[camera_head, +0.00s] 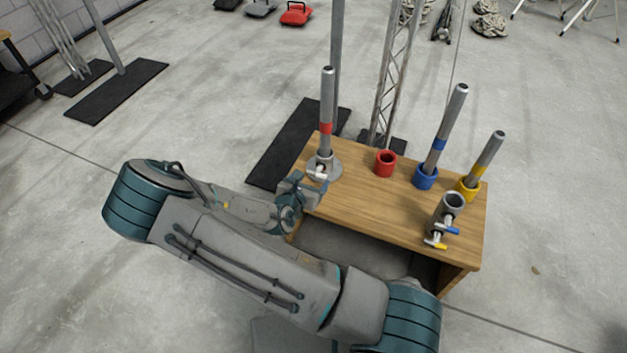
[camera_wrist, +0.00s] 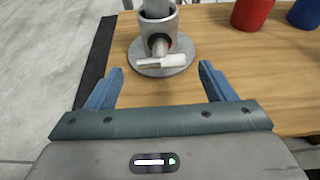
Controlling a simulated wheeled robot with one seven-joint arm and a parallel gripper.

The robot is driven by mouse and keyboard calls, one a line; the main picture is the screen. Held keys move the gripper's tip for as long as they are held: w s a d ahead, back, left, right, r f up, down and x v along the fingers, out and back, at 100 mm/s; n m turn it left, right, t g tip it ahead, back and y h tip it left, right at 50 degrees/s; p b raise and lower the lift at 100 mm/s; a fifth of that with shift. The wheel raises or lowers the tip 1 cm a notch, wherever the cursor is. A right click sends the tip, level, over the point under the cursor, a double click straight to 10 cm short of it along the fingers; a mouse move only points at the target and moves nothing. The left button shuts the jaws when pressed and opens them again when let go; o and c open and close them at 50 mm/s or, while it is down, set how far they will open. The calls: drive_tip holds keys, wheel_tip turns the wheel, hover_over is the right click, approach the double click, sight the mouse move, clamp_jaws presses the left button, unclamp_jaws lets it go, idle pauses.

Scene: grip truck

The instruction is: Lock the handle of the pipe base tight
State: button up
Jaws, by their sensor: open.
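The pipe base (camera_head: 328,169) is a grey round flange with a short socket, standing at the left end of the wooden table. A grey pipe with a red band (camera_head: 327,108) stands upright in it. The base's white handle (camera_head: 317,174) sticks out sideways on the side facing my gripper. In the wrist view the handle (camera_wrist: 166,62) lies across the front of the base (camera_wrist: 158,48), pointing left. My gripper (camera_head: 303,188) is at the table's left front edge. In the wrist view its blue fingers (camera_wrist: 158,80) are spread, short of the handle, with nothing between them.
On the wooden table (camera_head: 390,212) stand an empty red cup (camera_head: 385,163), a blue cup (camera_head: 426,177) and a yellow cup (camera_head: 467,188) holding leaning pipes. A grey holder with blue and yellow handles (camera_head: 447,213) is at the front right. A truss (camera_head: 391,80) rises behind.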

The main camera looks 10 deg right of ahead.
sight(316, 175)
drive_tip(key=shift+b+x, duration=0.5)
drive_tip(key=shift+x, duration=1.25)
drive_tip(key=c, duration=1)
drive_tip(key=m, duration=0.1)
drive_tip(key=m+t+y+p, duration=0.1)
drive_tip(key=shift+s+d+m+y, duration=0.15)
drive_tip(key=shift+m+y, duration=0.15)
drive_tip(key=m+t, duration=0.1)
drive_tip(key=m+t+y, duration=0.1)
drive_tip(key=m, duration=0.1)
drive_tip(key=shift+s+d+f+m+y, duration=0.1)
drive_tip(key=shift+f+m+y, duration=0.1)
drive_tip(key=shift+m+y, duration=0.1)
